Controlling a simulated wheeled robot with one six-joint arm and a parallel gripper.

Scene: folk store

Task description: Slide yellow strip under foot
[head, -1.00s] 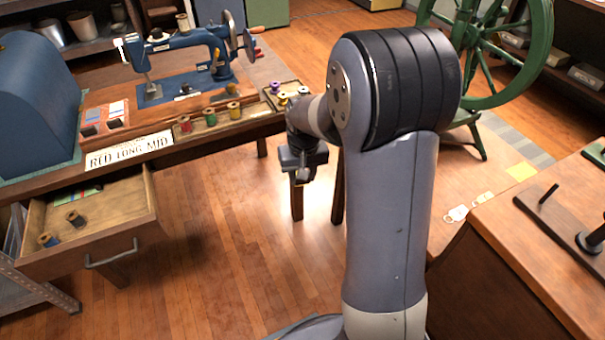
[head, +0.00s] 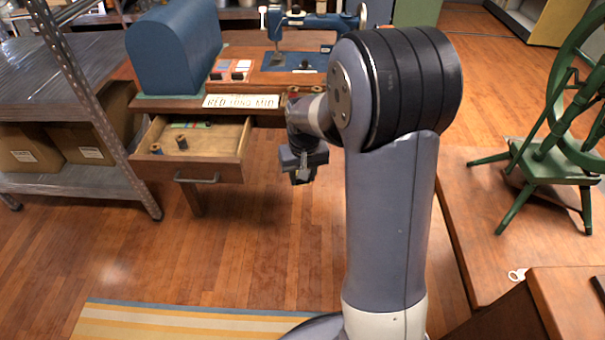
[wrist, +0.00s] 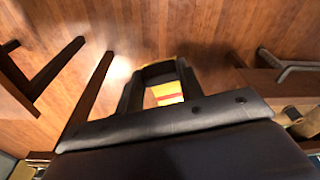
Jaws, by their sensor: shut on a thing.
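My gripper (head: 303,180) hangs above the wooden floor, beside the open drawer and in front of the sewing table. In the wrist view my gripper (wrist: 160,72) is shut on a yellow strip (wrist: 168,91) with a pale and a red band, seen between the fingers. In the head view the strip is too small and dark to make out clearly. The blue sewing machine (head: 318,21) stands at the back of the table, partly behind my arm. Its needle and foot area (head: 276,58) is at its left end, apart from my gripper; the foot is not clear.
An open drawer (head: 215,168) with spools juts out left of my gripper. A blue cover (head: 172,48) and a lettered sign (head: 240,101) are on the table. A metal shelf (head: 75,178) stands left, a green spinning wheel (head: 560,150) right.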

